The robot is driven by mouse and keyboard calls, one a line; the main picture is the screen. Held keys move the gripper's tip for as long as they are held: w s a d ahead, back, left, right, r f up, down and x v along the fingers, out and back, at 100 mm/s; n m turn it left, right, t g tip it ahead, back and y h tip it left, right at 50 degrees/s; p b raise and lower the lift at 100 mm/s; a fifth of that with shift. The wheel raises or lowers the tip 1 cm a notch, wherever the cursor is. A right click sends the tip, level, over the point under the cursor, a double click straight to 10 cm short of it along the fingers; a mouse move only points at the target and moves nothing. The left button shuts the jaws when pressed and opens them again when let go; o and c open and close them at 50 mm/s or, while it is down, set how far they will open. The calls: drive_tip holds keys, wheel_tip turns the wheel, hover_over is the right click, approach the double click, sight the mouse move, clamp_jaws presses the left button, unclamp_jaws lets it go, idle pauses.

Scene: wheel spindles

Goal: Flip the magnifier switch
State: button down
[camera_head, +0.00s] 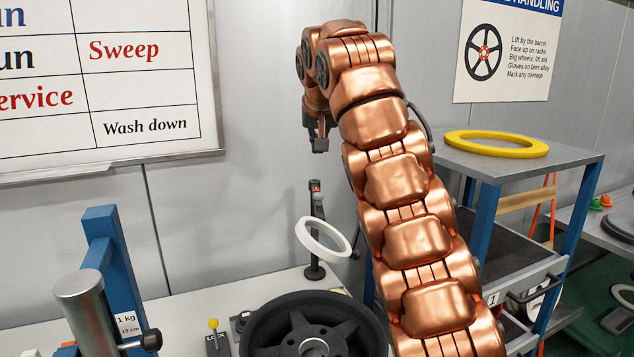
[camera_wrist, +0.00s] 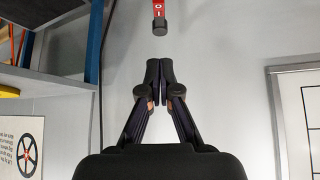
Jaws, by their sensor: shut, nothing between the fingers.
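The magnifier has a white ring (camera_head: 323,238) on a dark upright stand (camera_head: 316,265) on the bench. At the top of its post is a small red switch (camera_head: 315,186). The wrist view shows the switch's red part with white marks (camera_wrist: 158,9) and a dark rounded end (camera_wrist: 159,26) at the top edge, partly cut off. My gripper (camera_head: 319,146) points down above the switch in the head view, with a gap between them. In the wrist view my gripper (camera_wrist: 160,72) has its fingertips together and empty, apart from the switch. Which way the switch is set cannot be told.
A black wheel (camera_head: 262,329) lies on the bench in front of the magnifier. A small yellow-knobbed lever (camera_head: 213,326) and a blue frame (camera_head: 108,254) stand to the left. A blue-legged rack (camera_head: 484,238) with a yellow ring (camera_head: 496,143) stands at right. The wall is behind.

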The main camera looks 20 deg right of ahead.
hover_over(317, 188)
drive_tip(key=s, duration=0.2)
drive_tip(key=f, duration=0.7)
drive_tip(key=shift+a+f, duration=0.1)
drive_tip(key=shift+a, duration=0.25)
drive_tip(key=shift+s+a+f+b, duration=0.1)
drive_tip(key=shift+s+f+b, duration=0.15)
drive_tip(key=shift+f, duration=0.3)
drive_tip(key=shift+a+f+b, duration=0.1)
drive_tip(key=shift+f+b, duration=0.45)
drive_tip(key=shift+f, duration=0.65)
